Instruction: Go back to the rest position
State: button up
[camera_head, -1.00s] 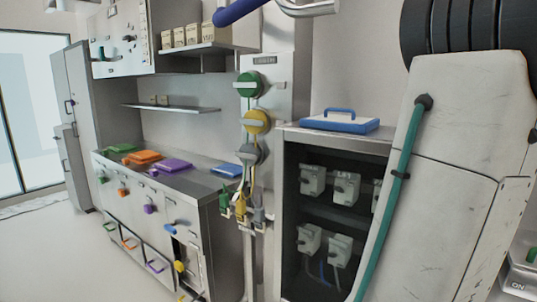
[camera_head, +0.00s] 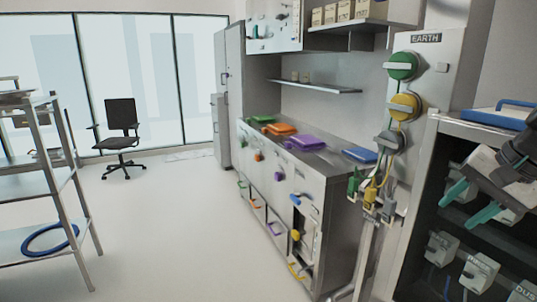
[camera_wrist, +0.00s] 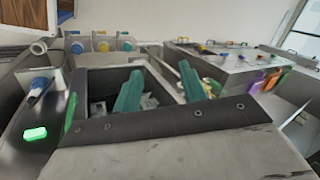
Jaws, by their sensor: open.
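My gripper (camera_head: 469,204) shows at the right edge of the head view, in front of the open dark cabinet (camera_head: 432,190). Its two teal fingers are spread apart with nothing between them. In the wrist view the same fingers (camera_wrist: 160,88) stand apart and empty. Whether the fingers are clear of the cabinet's contents is hard to tell in the head view.
A steel counter (camera_head: 340,190) with coloured lids and drawer handles stands left of the EARTH panel (camera_head: 428,65). A blue-handled case (camera_head: 492,118) lies on the cabinet. A shelf rack (camera_head: 65,175) and an office chair (camera_head: 122,125) stand left. The floor between is clear.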

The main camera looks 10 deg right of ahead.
jog(key=s+a+f+n+g+h, duration=0.1)
jog(key=s+a+f+n, duration=0.1)
jog(key=a+n, duration=0.3)
jog(key=s+a+f+n+g+h, duration=0.1)
jog(key=s+a+n, duration=0.4)
jog(key=a, duration=0.8)
notch_tip(320, 180, down, 3)
jog(key=shift+r+n+g, duration=0.15)
jog(key=shift+n+g, duration=0.55)
jog(key=shift+g, duration=0.1)
